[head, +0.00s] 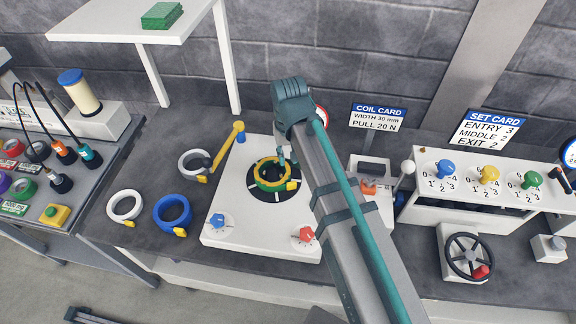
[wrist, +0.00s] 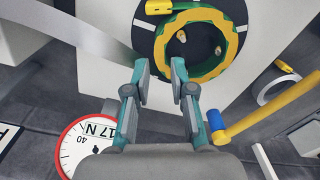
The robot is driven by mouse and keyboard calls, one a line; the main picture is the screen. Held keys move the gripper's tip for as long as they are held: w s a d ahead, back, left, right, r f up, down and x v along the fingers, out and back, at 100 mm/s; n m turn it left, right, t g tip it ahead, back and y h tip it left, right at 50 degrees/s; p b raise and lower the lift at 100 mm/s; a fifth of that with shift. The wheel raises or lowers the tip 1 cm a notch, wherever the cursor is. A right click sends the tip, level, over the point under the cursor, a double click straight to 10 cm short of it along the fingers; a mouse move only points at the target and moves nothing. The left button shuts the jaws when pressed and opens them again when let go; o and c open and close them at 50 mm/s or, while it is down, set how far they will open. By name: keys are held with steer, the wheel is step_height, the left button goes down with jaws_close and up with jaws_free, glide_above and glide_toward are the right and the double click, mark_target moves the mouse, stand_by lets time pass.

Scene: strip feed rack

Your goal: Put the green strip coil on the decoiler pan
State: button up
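The green strip coil (head: 271,184), a green and yellow ring with a yellow tag, lies on the round dark decoiler pan (head: 255,185) on the white machine plate. In the wrist view the coil (wrist: 232,46) surrounds small pegs at the pan's middle, and the dark pan (wrist: 146,40) shows around it. My gripper (head: 286,158) is at the coil's far edge in the head view. In the wrist view its two fingers (wrist: 158,66) are apart, close to the coil's rim. I cannot tell whether they touch it.
A yellow-tipped arm (head: 228,146) stands left of the pan. White coils (head: 123,206) and a blue coil (head: 173,213) lie on the bench at left. A blue knob (head: 217,220) and red knob (head: 304,234) sit on the plate. A coil card (head: 377,116) stands behind.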

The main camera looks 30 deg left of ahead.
mark_target(288, 169)
steer(key=shift+r+b, duration=0.45)
steer(key=shift+r, duration=2.5)
steer(key=shift+f, duration=0.15)
step_height(288, 169, down, 12)
steer(key=shift+f+p, duration=0.1)
steer(key=shift+p, duration=1)
steer(key=shift+r, duration=0.3)
